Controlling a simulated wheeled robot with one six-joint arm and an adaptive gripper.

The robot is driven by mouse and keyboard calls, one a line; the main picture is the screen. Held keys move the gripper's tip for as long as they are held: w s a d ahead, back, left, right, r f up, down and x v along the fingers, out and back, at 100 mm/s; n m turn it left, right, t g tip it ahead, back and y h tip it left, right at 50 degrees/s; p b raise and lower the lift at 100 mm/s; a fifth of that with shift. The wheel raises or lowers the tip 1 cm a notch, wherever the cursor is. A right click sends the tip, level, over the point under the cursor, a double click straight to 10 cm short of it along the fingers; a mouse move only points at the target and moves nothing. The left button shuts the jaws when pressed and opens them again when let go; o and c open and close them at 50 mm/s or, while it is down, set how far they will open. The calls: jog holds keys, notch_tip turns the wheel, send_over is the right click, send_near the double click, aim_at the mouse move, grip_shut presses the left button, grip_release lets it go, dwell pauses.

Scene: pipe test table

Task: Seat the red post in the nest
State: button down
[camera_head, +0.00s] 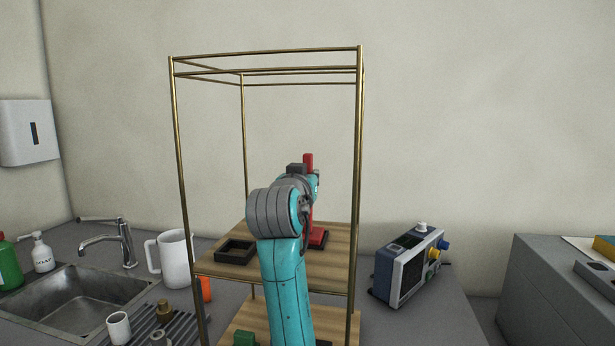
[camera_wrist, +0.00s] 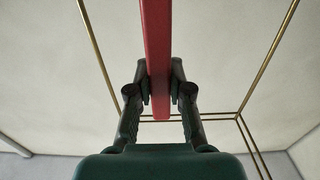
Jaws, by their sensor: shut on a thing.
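The red post (camera_head: 308,160) stands upright above the wooden shelf of the brass-framed rack, its upper end rising past my gripper in the head view. A red foot (camera_head: 318,238) shows low down behind my arm; I cannot tell whether it touches the shelf. In the wrist view the red post (camera_wrist: 157,50) runs between the fingers of my gripper (camera_wrist: 160,88), which is shut on it. My arm hides the middle of the post.
Brass rods (camera_head: 358,180) frame the wooden shelf (camera_head: 334,270) on its sides and top. A lower shelf (camera_head: 240,325) is below. A white mug (camera_head: 175,260) and sink (camera_head: 80,300) are at left; a blue-grey instrument (camera_head: 408,265) stands at right.

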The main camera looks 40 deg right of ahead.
jog(key=shift+f, duration=0.15)
jog(key=c, duration=1)
grip_release()
jog(key=v, duration=1.2)
